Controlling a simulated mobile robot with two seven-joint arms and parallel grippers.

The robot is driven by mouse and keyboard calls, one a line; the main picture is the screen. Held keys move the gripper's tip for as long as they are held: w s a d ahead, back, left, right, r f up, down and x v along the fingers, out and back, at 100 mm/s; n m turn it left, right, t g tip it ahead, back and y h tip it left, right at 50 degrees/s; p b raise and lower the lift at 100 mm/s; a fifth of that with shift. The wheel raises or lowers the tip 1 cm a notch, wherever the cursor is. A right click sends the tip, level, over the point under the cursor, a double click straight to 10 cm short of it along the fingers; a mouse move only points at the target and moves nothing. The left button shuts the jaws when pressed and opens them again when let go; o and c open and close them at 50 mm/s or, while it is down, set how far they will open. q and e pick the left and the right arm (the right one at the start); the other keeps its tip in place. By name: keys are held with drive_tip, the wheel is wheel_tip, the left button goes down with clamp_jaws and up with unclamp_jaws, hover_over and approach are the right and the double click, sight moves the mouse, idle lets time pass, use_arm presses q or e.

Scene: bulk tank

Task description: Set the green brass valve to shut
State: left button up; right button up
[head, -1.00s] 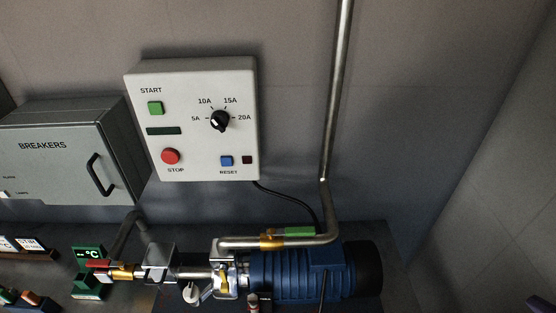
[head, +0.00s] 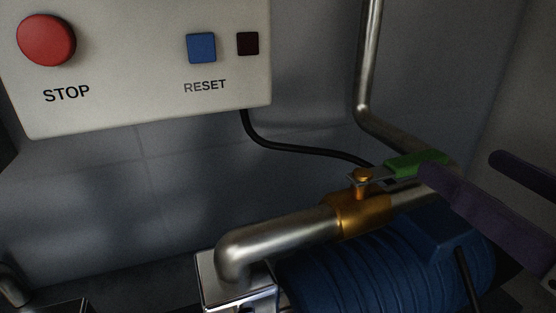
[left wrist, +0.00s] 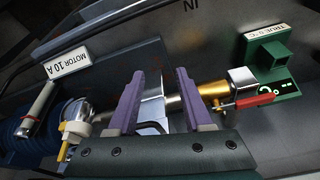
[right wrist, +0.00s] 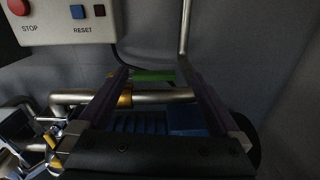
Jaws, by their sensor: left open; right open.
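The green valve has a brass body (head: 365,212) on a steel pipe, with a flat lever ending in a green grip (head: 415,163). The lever lies roughly in line with the pipe, pointing right. My right gripper (head: 460,167) is open near the grip's right end, its purple fingers apart. In the right wrist view, the green grip (right wrist: 153,76) shows between the fingertips of the gripper (right wrist: 151,68), and the brass body (right wrist: 125,99) is by the left finger. Contact cannot be told. My left gripper (left wrist: 152,78) is open, at a pipe and a metal block, away from this valve.
A blue motor (head: 390,262) sits below the pipe. A control box (head: 140,65) hangs on the wall, its black cable running behind the valve. The left wrist view shows another brass valve (left wrist: 213,91) with a red lever (left wrist: 250,102), beside a green gauge (left wrist: 268,62).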

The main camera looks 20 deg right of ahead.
sight(416, 163)
use_arm(q)
drive_tip(key=shift+r+p, duration=1.45)
drive_tip(key=shift+p, duration=0.6)
use_arm(e)
drive_tip(key=w+a+f+n, duration=0.1)
drive_tip(key=w, duration=0.8)
drive_tip(key=shift+w+a+f+y, duration=0.2)
drive_tip(key=shift+w+f+y, duration=0.05)
drive_tip(key=shift+w+y, duration=0.05)
use_arm(q)
drive_tip(key=shift+d, duration=0.1)
use_arm(e)
clamp_jaws()
